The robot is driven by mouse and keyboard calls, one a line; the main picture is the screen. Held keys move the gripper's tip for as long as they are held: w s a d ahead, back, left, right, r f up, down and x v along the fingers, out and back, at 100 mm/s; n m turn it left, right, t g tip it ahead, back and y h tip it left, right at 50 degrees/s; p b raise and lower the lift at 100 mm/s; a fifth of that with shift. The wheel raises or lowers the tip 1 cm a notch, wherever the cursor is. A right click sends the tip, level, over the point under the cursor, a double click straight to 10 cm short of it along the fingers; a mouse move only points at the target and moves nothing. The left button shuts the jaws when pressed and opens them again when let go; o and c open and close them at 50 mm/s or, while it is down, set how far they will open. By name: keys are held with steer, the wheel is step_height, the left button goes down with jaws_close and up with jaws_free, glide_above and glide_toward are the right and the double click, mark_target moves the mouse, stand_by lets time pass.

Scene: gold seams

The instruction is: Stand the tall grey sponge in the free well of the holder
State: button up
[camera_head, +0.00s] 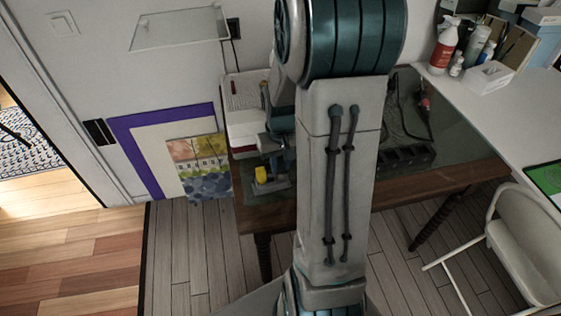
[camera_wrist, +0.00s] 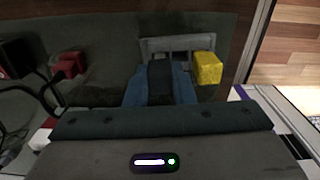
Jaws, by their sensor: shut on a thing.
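My gripper (camera_wrist: 160,88) shows in the wrist view as two blue fingers shut on a dark grey block, which looks like the tall grey sponge (camera_wrist: 160,72). The light grey holder (camera_wrist: 178,43) is just beyond the sponge, its frame partly hidden by it. A yellow block (camera_wrist: 208,68) stands at the holder's right side. I cannot tell whether the sponge is above the holder or inside a well; its lower end is hidden. In the head view the holder (camera_head: 273,186) and the yellow block (camera_head: 261,174) are near the table's left front corner; my arm hides the gripper's fingers.
The dark-topped wooden table (camera_head: 455,172) carries a red and white box (camera_head: 243,95) at the back left. A red object (camera_wrist: 68,63) and dark cables lie left in the wrist view. A white desk (camera_head: 520,125) with bottles and a white chair (camera_head: 520,245) stand right.

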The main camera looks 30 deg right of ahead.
steer(key=shift+f+b, duration=0.45)
steer(key=shift+f, duration=0.2)
steer(key=o, duration=1)
steer(key=shift+o, duration=0.2)
steer(key=shift+r, duration=0.1)
steer(key=shift+r+p, duration=2.8)
steer(key=shift+r, duration=0.7)
